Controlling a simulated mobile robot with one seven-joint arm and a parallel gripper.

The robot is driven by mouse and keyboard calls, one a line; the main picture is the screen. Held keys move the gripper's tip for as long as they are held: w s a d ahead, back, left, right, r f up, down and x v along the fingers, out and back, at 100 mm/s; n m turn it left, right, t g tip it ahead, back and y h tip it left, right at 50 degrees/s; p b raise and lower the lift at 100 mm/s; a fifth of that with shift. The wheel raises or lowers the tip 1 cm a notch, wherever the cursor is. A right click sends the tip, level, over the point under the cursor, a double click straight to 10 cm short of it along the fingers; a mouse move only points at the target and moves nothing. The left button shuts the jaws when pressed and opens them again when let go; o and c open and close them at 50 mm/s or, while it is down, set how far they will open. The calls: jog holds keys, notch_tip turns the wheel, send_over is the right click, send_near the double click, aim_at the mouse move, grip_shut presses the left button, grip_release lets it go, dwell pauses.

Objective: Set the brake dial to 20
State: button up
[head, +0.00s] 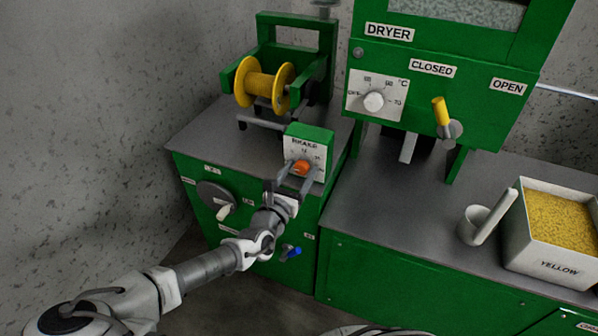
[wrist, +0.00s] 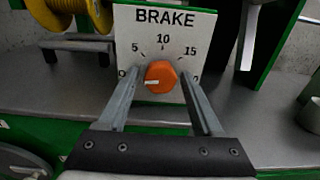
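The brake dial is an orange knob (wrist: 161,77) on a white panel (wrist: 172,45) marked BRAKE, with 0, 5, 10 and 15 readable. The place right of the knob, below 15, is partly hidden by a finger. The knob's small white mark points left, on the 0 side. My gripper (wrist: 162,74) is open, with one finger on each side of the knob and a small gap showing on both sides. In the head view, my gripper (head: 290,182) reaches the orange knob (head: 301,167) from the front.
A yellow spool (head: 263,85) stands on the grey counter behind the brake box. To the right are the dryer (head: 460,75) with its temperature dial (head: 374,101) and yellow-handled lever (head: 441,112), a scoop (head: 478,222) and a bin of yellow pellets (head: 545,262). A crank (head: 218,200) sits on the cabinet front.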

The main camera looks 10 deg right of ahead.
grip_shut()
